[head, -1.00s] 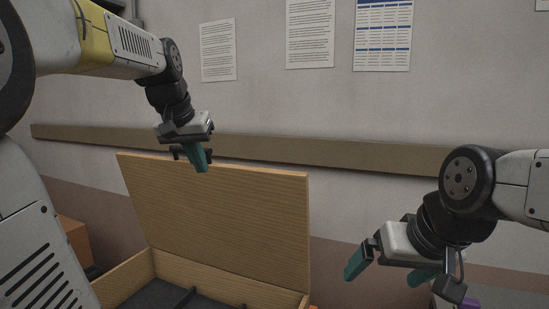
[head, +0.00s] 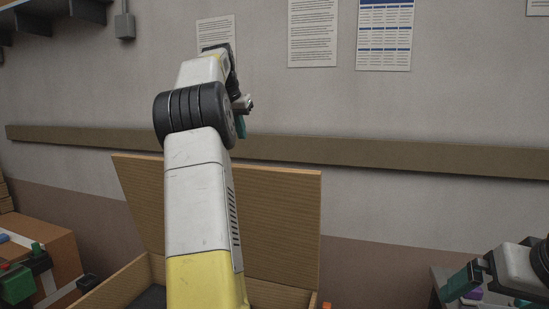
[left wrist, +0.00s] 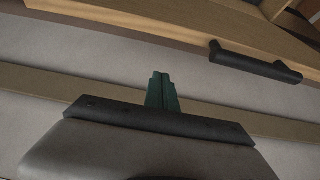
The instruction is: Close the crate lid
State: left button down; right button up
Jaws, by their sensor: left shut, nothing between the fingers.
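The wooden crate (head: 122,284) is at the bottom of the head view, cut off by the lower edge. Its lid (head: 285,205) stands open and nearly upright at the back. My left arm crosses in front and hides the lid's middle. My left gripper (head: 242,127) is above the lid's top edge, mostly hidden behind its arm. In the left wrist view its teal fingers (left wrist: 162,92) are together and empty, apart from a wooden panel with a black handle (left wrist: 255,62), which appears to be the lid. My right gripper (head: 490,293) is open and empty at lower right, away from the crate.
A cardboard box (head: 50,255) with green and dark items stands left of the crate. A grey surface with a purple item (head: 473,295) is under my right gripper. A wooden rail (head: 400,160) runs along the wall behind the lid.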

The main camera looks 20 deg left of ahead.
pick_arm(q)
jog(key=f, duration=0.2)
jog(key=w+f, duration=0.1)
jog(key=f, duration=0.2)
jog(key=w+f, duration=0.1)
jog(key=f, duration=0.2)
jog(key=shift+a+f, duration=0.1)
jog(key=shift+f, duration=0.05)
jog(key=shift+s+f, duration=0.25)
jog(key=shift+s, duration=0.3)
